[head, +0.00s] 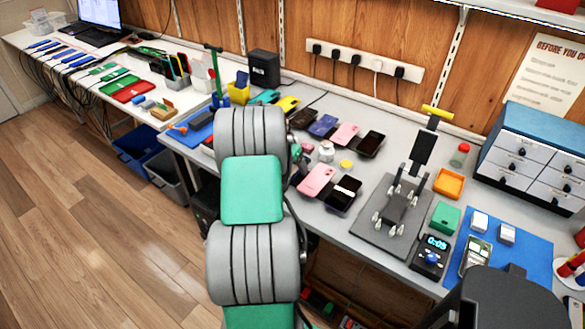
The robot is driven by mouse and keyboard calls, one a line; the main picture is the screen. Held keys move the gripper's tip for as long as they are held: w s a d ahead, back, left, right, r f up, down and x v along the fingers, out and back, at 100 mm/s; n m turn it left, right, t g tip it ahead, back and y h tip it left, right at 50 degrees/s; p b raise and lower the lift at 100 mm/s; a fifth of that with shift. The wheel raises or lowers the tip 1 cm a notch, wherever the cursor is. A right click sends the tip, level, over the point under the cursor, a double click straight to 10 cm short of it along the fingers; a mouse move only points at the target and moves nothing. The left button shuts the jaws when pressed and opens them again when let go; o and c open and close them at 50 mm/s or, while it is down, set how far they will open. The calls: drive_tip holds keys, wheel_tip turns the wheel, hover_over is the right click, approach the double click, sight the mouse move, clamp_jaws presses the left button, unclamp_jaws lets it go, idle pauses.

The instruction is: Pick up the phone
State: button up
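Several phones lie on the grey workbench in the head view. In the front row are a pink phone (316,180) and a black phone (343,194) with a light label. Behind them are a dark phone (303,118), a purple-blue phone (323,126), a pink phone (345,134) and a black phone (370,143). Another phone (475,257) lies on the blue mat at the right. Which phone is meant cannot be told. My grey and green arm stands in front of the bench's left part. My gripper's fingers do not show; the arm may hide them.
A clamp fixture (389,215) with a grey base stands right of the phones, beside a timer (431,256). A white jar (326,151) and a yellow lid (346,165) lie between the phone rows. A drawer cabinet (536,150) stands at the right. Wooden floor (100,220) is clear at left.

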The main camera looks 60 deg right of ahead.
drive_tip(key=c, duration=1.4)
drive_tip(key=shift+c, duration=0.2)
drive_tip(key=shift+r, duration=0.15)
